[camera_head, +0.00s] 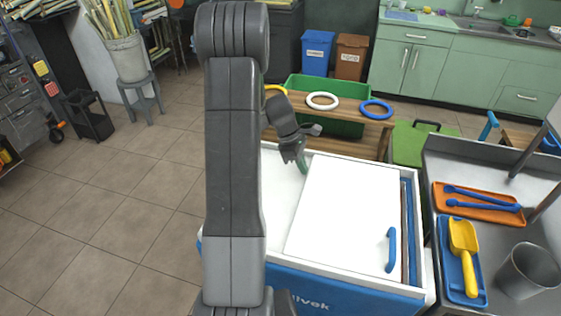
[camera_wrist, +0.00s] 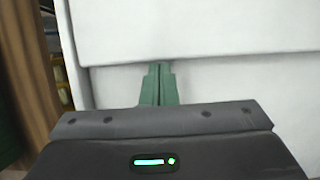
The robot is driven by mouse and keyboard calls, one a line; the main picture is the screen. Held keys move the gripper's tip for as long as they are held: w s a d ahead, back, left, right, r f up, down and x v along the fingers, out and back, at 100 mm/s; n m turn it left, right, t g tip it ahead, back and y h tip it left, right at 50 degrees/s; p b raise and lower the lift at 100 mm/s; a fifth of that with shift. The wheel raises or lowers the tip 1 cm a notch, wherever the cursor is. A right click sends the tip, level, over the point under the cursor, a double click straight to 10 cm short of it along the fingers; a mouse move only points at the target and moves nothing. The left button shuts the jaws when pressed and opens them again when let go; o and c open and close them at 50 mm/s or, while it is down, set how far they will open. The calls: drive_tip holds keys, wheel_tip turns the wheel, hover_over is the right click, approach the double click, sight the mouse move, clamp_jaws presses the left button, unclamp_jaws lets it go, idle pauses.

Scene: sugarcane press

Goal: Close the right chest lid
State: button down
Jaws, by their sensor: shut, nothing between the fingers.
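The chest (camera_head: 340,288) is blue with a white rim and a flat white top in the head view. Its right lid (camera_head: 345,212) is a white panel with a blue handle (camera_head: 391,249) near its right edge. It lies flat, overlapping the white left lid (camera_head: 281,185), and a narrow gap shows along its right side. My gripper (camera_head: 302,168) is shut and empty, fingers pointing down by the far left edge of the right lid. In the wrist view, the green fingertips (camera_wrist: 158,70) are at the step between two white panels; contact is uncertain.
A wooden bench (camera_head: 340,117) with coloured rings stands just behind the chest. A metal counter (camera_head: 420,225) with an orange tray (camera_head: 477,215), a yellow scoop (camera_head: 463,245) and a metal cup (camera_head: 527,270) adjoins on the right.

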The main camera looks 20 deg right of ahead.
sight(317, 173)
drive_tip(key=s+d, duration=0.1)
drive_tip(key=d, duration=0.1)
drive_tip(key=s+d, duration=0.1)
drive_tip(key=d, duration=0.1)
drive_tip(key=shift+s, duration=0.4)
drive_tip(key=shift+w+a, duration=0.3)
drive_tip(key=shift+a, duration=0.15)
drive_tip(key=w+a, duration=0.2)
drive_tip(key=shift+a+r, duration=0.2)
drive_tip(key=shift+a, duration=0.2)
drive_tip(key=v, duration=0.9)
drive_tip(key=shift+r, duration=0.25)
